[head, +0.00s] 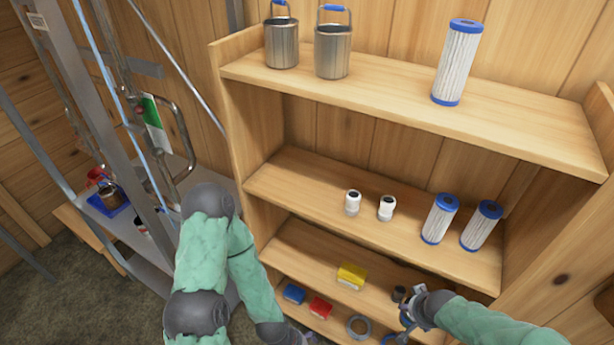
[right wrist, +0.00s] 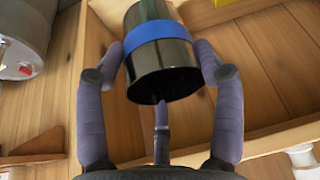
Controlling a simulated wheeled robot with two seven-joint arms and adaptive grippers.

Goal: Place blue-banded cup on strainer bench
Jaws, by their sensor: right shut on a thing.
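In the right wrist view, the blue-banded cup (right wrist: 158,68), dark and shiny with a blue band around it, sits between the fingers of my right gripper (right wrist: 163,75). The gripper is shut on it and the cup looks tilted. In the head view my right gripper (head: 412,312) is low at the shelf's lower right, and the cup is hard to make out there. My left gripper (head: 302,338) is at the bottom edge, mostly cut off, and its fingers cannot be read. I cannot tell for certain which surface is the strainer bench.
A wooden shelf unit (head: 370,175) holds two steel pails, white filters with blue ends and two white fittings. Its lower boards hold yellow, blue and red boxes and rings. At left, a metal frame (head: 65,80) stands by low surfaces bearing a blue tray (head: 108,205).

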